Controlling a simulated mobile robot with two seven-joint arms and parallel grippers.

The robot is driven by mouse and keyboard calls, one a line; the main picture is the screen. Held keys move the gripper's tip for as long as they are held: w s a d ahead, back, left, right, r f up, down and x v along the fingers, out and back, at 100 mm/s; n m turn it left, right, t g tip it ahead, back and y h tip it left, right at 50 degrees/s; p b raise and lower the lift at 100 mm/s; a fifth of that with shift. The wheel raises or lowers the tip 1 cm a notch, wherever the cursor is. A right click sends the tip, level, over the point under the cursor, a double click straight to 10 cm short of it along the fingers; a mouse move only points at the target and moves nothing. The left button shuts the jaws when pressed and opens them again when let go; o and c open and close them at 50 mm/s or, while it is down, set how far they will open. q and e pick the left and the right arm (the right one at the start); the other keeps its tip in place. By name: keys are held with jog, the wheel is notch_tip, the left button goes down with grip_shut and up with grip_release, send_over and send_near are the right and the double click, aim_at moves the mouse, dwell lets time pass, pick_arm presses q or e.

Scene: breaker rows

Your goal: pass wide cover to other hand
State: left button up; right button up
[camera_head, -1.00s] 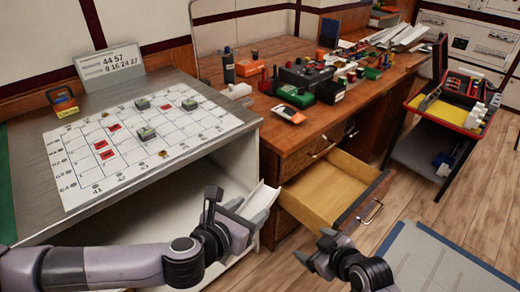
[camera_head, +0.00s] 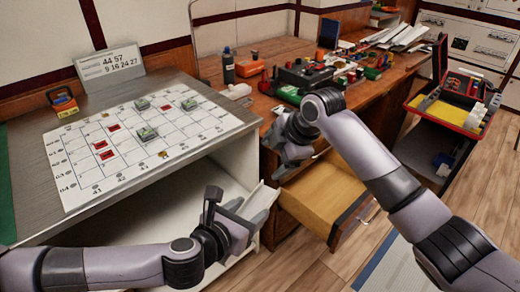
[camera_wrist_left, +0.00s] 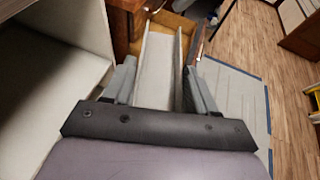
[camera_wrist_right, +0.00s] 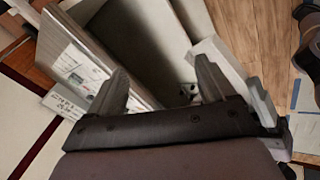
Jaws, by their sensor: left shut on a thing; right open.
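The wide cover is a long pale channel-shaped piece (camera_wrist_left: 160,65), held between the two fingers of my left gripper (camera_wrist_left: 158,85). In the head view the left gripper (camera_head: 258,205) is shut on it in front of the white shelf unit, and part of the cover (camera_head: 263,195) shows as a light strip. My right gripper (camera_head: 287,168) is open, just above and right of the cover, apart from the left gripper. In the right wrist view the right gripper's fingers (camera_wrist_right: 165,80) stand apart with nothing clearly between them.
A metal-topped table (camera_head: 150,92) carries a white grid sheet (camera_head: 85,165) with red and grey-green blocks. An open wooden drawer (camera_head: 325,195) lies under my right arm. The wooden desk (camera_head: 262,100) holds tools. A cart with a yellow-lined tray (camera_head: 445,112) stands right.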

aim_at(260, 201)
jog(key=s+a+r+n+g+h, duration=0.35)
jog(key=s+r+n+h, duration=0.2)
jog(key=n, duration=0.25)
jog(key=shift+y, duration=0.45)
jog(key=f, duration=1.1)
jog(key=shift+s+d+f, duration=0.1)
jog(key=shift+s, duration=0.3)
jog(key=c, duration=1.1)
pick_arm(q)
jog(key=o, duration=1.2)
jog(key=shift+c, duration=0.2)
pick_arm(e)
jog(key=shift+c, duration=0.2)
